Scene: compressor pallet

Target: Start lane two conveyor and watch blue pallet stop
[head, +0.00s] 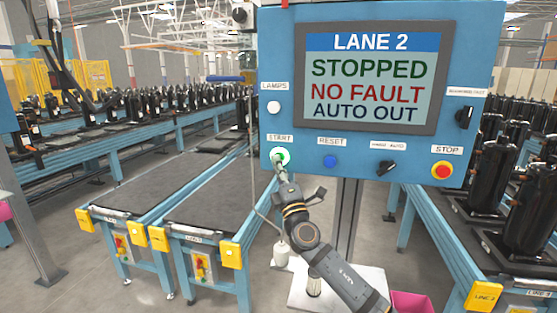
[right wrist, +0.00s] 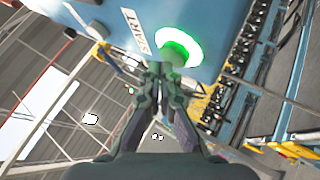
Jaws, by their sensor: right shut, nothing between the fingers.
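The blue control panel (head: 490,60) carries a screen (head: 372,80) reading LANE 2, STOPPED, NO FAULT, AUTO OUT. The green START button (head: 284,155) is at the panel's lower left and looks lit; it also shows bright green in the right wrist view (right wrist: 176,46). My right gripper (head: 279,164) is shut and empty, its fingertips at the START button. In the right wrist view the fingertips (right wrist: 158,70) overlap the button's lower edge; I cannot tell whether they press it. The lane 2 conveyor (head: 200,205) is at the left, its near stretch bare. No blue pallet is clearly seen. My left gripper is out of view.
The panel also has a blue RESET button (head: 330,161), a black selector (head: 386,168), a red STOP button (head: 441,171) and a selector at the right edge (head: 464,117). Black compressors (head: 526,205) stand on the right lane; more line the far left conveyor.

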